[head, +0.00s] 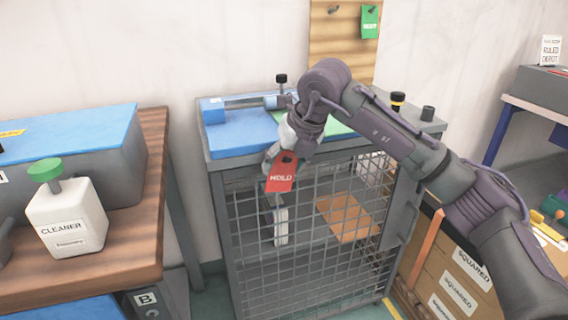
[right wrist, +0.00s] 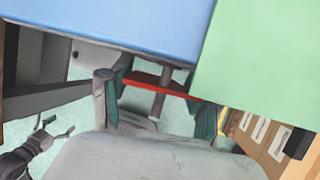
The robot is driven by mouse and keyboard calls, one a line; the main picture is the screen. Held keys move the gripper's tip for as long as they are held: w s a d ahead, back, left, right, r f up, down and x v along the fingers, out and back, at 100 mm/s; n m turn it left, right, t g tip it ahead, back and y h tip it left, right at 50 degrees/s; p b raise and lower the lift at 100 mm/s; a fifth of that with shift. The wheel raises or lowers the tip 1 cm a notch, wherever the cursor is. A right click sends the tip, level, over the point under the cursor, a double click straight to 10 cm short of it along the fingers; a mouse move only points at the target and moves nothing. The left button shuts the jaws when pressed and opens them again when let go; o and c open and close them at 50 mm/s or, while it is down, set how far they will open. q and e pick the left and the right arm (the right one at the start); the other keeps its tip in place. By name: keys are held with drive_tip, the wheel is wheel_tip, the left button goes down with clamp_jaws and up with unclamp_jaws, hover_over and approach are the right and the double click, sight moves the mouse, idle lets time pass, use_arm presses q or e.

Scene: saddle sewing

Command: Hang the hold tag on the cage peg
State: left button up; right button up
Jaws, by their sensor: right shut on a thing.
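The red hold tag (head: 281,173) hangs in front of the cage's upper front edge in the head view. My right gripper (head: 278,154) is shut on it. In the right wrist view the tag (right wrist: 152,80) shows nearly edge-on between the finger pads. A grey peg-like rod (right wrist: 157,104) meets the tag there; I cannot tell whether it passes through the tag's hole. The cage peg is not distinguishable in the head view. The cage (head: 300,270) stands below a blue and green top. My left gripper (right wrist: 56,130) shows at the lower left of the wrist view, fingers apart and empty.
A wooden bench with a cleaner bottle (head: 67,215) stands left. Cardboard boxes (head: 450,275) sit right of the cage. A wooden board with a green tag (head: 370,22) is behind. An orange-brown panel (head: 346,216) and a pale object (head: 281,226) are seen through the mesh.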

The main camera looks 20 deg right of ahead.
drive_tip(key=o, duration=1)
drive_tip(key=shift+o, duration=0.2)
